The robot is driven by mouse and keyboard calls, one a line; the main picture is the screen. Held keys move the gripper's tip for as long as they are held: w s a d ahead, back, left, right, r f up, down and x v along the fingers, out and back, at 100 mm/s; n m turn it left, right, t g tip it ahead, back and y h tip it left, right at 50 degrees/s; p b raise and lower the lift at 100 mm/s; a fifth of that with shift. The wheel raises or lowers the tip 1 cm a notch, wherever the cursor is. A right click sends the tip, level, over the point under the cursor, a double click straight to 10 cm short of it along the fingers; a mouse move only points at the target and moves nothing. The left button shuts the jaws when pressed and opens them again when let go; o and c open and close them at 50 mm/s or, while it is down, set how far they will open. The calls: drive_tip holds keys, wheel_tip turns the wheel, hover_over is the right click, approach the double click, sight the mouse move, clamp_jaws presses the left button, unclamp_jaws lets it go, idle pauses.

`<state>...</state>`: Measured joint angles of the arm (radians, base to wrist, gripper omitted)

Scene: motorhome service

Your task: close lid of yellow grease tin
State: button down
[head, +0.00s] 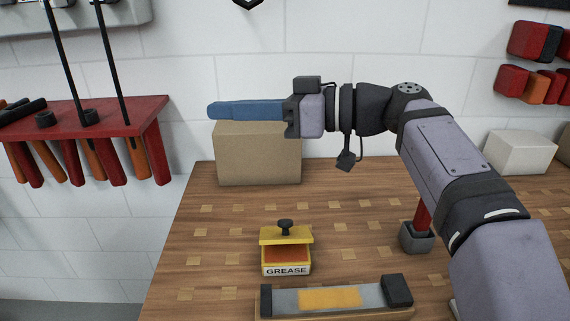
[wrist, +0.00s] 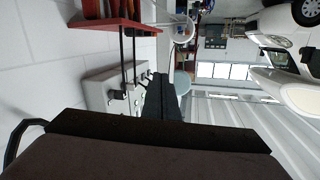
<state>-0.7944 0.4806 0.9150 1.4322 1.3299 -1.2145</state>
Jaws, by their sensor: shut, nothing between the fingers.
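The yellow grease tin (head: 286,262) stands on the wooden bench in the head view, with a "GREASE" label on its front. Its yellow lid (head: 285,236) with a black knob is raised at the back, and an orange-brown inside shows below it. My gripper (head: 212,110) is shut and empty, with blue fingers pointing left in the head view. It is well above and behind the tin, in front of or over a cardboard box. In the wrist view the dark fingers (wrist: 165,98) point away into the room, and the tin is not seen there.
The cardboard box (head: 258,155) stands at the back of the bench. A grey block tool with a yellow patch (head: 330,297) lies in front of the tin. A grey cup with a red handle (head: 417,238) stands to the right. A red tool rack (head: 85,117) hangs at left.

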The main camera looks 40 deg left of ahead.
drive_tip(key=s+a+r+n+g+h+p, duration=0.1)
drive_tip(key=s+a+r+h+p, duration=0.4)
drive_tip(key=p, duration=1)
drive_tip(key=m+t+h+p, duration=0.9)
drive_tip(key=m+t+p, duration=0.2)
drive_tip(key=m, duration=0.3)
hover_over(285, 220)
wheel_tip(285, 220, down, 11)
drive_tip(key=f, duration=0.3)
drive_tip(key=f+p, duration=0.1)
drive_tip(key=f, duration=0.3)
drive_tip(key=w+a+f+p, duration=0.1)
drive_tip(key=f, duration=0.2)
drive_tip(key=shift+f, duration=0.3)
drive_tip(key=shift+s+d+f+p, duration=0.25)
drive_tip(key=shift+f, duration=0.45)
drive_tip(key=shift+s+d+f+p, duration=0.25)
drive_tip(key=shift+f, duration=0.4)
